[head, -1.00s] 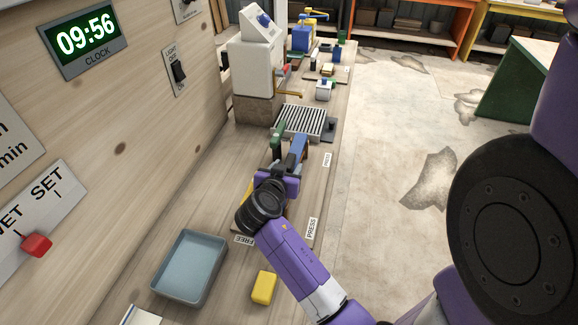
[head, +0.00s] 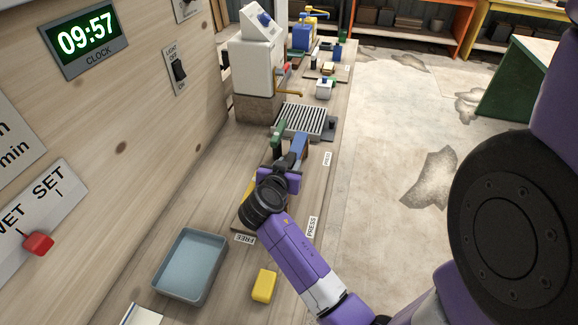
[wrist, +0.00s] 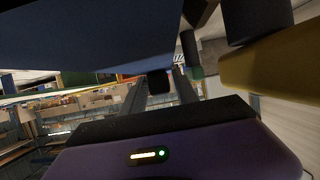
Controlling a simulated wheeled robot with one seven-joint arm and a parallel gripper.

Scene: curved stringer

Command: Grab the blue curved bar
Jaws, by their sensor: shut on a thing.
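The blue curved bar (head: 300,146) shows in the head view just right of my gripper's tips, mostly hidden by the gripper. A large blue surface (wrist: 85,35), which looks like the same bar, fills the upper left of the wrist view, close to the camera. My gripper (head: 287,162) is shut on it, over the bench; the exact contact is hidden. A green part (head: 277,138) stands just left of the tips. A yellow part (head: 249,190) is partly hidden behind my wrist and shows large in the wrist view (wrist: 275,65).
A grey-blue tray (head: 190,265) and a yellow block (head: 264,285) lie at the bench's near end. A slatted rack (head: 300,119) and a white machine (head: 257,55) stand farther back. The wooden wall panel bounds the left side; open floor lies right.

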